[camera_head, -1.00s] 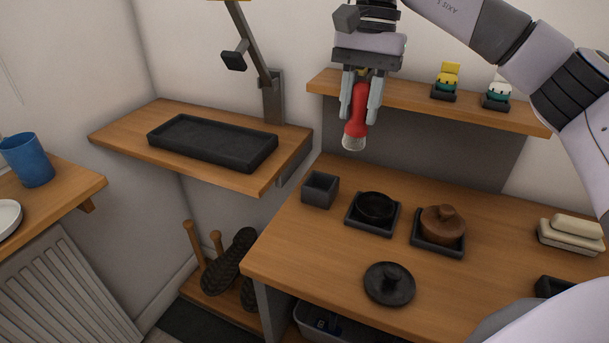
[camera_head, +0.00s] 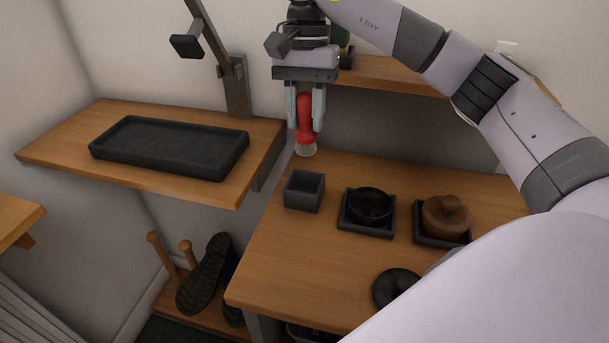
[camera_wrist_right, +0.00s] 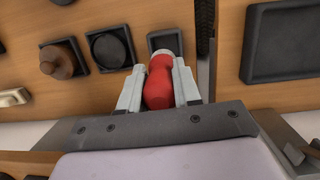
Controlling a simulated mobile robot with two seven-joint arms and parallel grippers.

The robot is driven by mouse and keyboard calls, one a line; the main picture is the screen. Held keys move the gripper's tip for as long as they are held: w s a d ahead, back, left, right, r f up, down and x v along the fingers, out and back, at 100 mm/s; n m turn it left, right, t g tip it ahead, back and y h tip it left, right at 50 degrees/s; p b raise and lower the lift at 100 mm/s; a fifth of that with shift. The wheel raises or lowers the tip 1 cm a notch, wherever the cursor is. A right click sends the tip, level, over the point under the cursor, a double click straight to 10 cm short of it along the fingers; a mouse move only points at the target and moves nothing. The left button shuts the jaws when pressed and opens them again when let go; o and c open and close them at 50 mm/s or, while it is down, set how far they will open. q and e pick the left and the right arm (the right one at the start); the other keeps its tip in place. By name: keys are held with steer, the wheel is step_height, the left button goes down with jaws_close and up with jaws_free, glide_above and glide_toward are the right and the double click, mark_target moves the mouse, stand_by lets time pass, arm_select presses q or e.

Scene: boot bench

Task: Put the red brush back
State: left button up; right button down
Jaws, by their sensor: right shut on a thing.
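The red brush (camera_head: 305,118) has a red handle and a pale tip that points down. My right gripper (camera_head: 305,112) is shut on its handle and holds it upright above the bench, just behind and above a small square dark cup (camera_head: 304,191). In the right wrist view the red brush (camera_wrist_right: 158,82) sits between the two fingers of the right gripper (camera_wrist_right: 158,88), and the square cup (camera_wrist_right: 163,40) shows just beyond its tip, partly hidden. The brush and the cup look apart. The inside of the cup looks empty in the head view. My left gripper is not in view.
A black lid (camera_head: 396,287) lies in front. A wall shelf (camera_head: 385,74) runs behind. A long black tray (camera_head: 170,147) rests on the left shelf.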

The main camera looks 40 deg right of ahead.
step_height(320, 180, down, 12)
steer(key=shift+r, duration=0.2)
stand_by(0.4)
steer(key=shift+f, duration=0.2)
steer(key=c, duration=0.8)
jaws_free()
steer(key=shift+r, duration=0.1)
steer(key=r, duration=0.4)
steer(key=w+r, duration=0.1)
steer(key=r, duration=0.3)
steer(key=d+r, duration=0.1)
steer(key=r, duration=0.3)
steer(key=shift+w+d, duration=0.1)
steer(key=shift+w, duration=0.25)
